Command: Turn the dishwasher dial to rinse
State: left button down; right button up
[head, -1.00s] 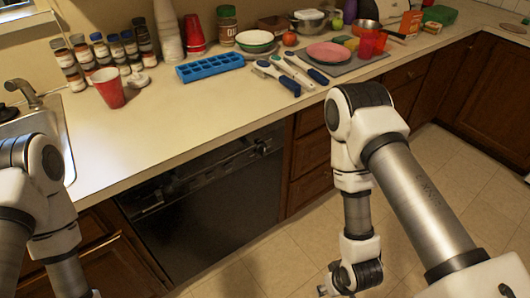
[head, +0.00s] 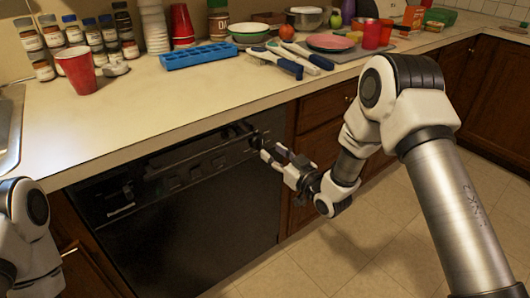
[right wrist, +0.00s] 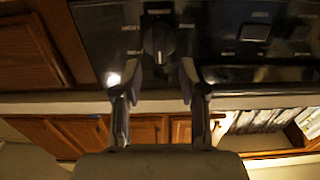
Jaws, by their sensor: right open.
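The black dishwasher (head: 200,225) sits under the counter in the head view, its control panel (head: 190,172) along its top. My right gripper (head: 272,152) is open at the right end of that panel. In the right wrist view the round dark dial (right wrist: 158,40) with a raised grip bar stands just beyond the open fingertips (right wrist: 160,68), roughly centred between them. Nothing shows between the fingers. Small pale labels surround the dial, too blurred to read, so its setting cannot be told. My left gripper is out of view; only part of that arm shows.
The counter (head: 130,125) overhangs the panel. On it are a red cup (head: 77,70), a blue tray (head: 202,55), a brush (head: 272,62), bowls and jars. Wooden drawers (head: 318,122) stand right of the dishwasher. The floor in front is clear.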

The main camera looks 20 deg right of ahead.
aim_at(263, 144)
jog(key=x, duration=0.4)
jog(key=shift+w+f, duration=0.1)
jog(key=shift+w, duration=0.15)
grip_shut()
jog(key=shift+m, duration=0.4)
jog(key=m+p, duration=0.1)
jog(key=m, duration=0.4)
jog(key=m+p, duration=0.1)
jog(key=m, duration=0.5)
jog(key=shift+d, duration=0.15)
grip_release()
jog(key=shift+w+f, duration=0.1)
